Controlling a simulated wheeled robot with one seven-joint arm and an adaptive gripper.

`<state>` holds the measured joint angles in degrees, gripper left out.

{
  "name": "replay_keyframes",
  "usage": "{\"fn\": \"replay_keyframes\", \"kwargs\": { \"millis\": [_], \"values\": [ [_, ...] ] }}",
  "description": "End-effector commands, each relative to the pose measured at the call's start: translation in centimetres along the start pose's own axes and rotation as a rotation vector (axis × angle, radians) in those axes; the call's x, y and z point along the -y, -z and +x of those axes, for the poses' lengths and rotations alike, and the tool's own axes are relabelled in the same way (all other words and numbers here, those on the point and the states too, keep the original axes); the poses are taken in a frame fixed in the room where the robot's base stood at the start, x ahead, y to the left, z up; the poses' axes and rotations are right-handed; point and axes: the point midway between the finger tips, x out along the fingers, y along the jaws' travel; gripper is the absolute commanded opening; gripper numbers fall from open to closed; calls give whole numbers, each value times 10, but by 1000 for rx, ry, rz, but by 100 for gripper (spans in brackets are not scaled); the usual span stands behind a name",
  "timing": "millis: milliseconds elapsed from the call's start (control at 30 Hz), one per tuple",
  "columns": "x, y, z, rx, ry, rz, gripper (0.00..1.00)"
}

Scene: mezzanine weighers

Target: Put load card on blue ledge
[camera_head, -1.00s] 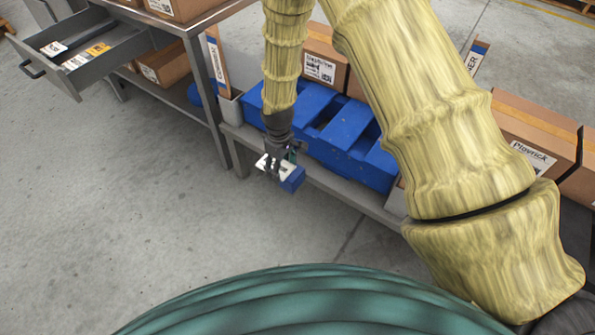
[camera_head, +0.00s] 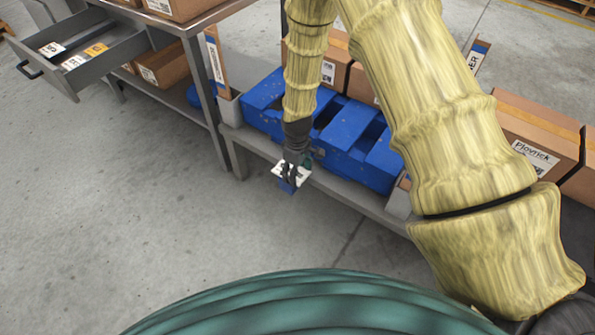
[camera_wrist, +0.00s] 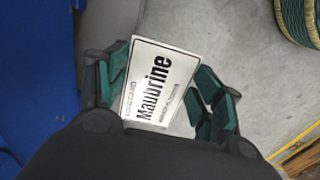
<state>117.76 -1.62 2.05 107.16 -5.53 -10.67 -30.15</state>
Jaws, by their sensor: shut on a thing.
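The load card is white with the black word "Maubrine" and shows in the wrist view (camera_wrist: 160,85), between the green pads of my gripper (camera_wrist: 160,95). In the head view my gripper (camera_head: 291,172) is shut on the card (camera_head: 280,171) and hangs in front of the low grey bench, above the floor. A small blue patch shows just below the gripper; what it belongs to is unclear. A blue slatted, pallet-like piece (camera_head: 352,163), possibly the blue ledge, lies on the bench behind the gripper, partly hidden by my arm. Blue also fills the left of the wrist view (camera_wrist: 40,60).
The low grey bench (camera_head: 345,195) has a front edge near the gripper. Cardboard boxes (camera_head: 530,140) stand behind and right. A metal table with an open drawer (camera_head: 100,70) holding white and yellow cards is at upper left. The floor in front is clear.

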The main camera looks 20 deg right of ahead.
Motion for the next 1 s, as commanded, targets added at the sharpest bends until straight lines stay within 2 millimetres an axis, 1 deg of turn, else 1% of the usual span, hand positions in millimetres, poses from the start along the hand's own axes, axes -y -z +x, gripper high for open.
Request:
{"fn": "replay_keyframes", "kwargs": {
  "millis": [167, 200, 267, 300, 600, 733, 867, 1000],
  "values": [
    [0, 0, 3, 0, 0, 0, 50],
    [0, 0, 2, 0, 0, 0, 74],
    [0, 0, 2, 0, 0, 0, 85],
    [0, 0, 2, 0, 0, 0, 88],
    [0, 0, 2, 0, 0, 0, 88],
    [0, 0, -2, 0, 0, 1, 88],
    [0, 0, -19, -1, -1, 1, 88],
    [-1, 1, -44, -2, -1, 0, 88]
  ]
}}
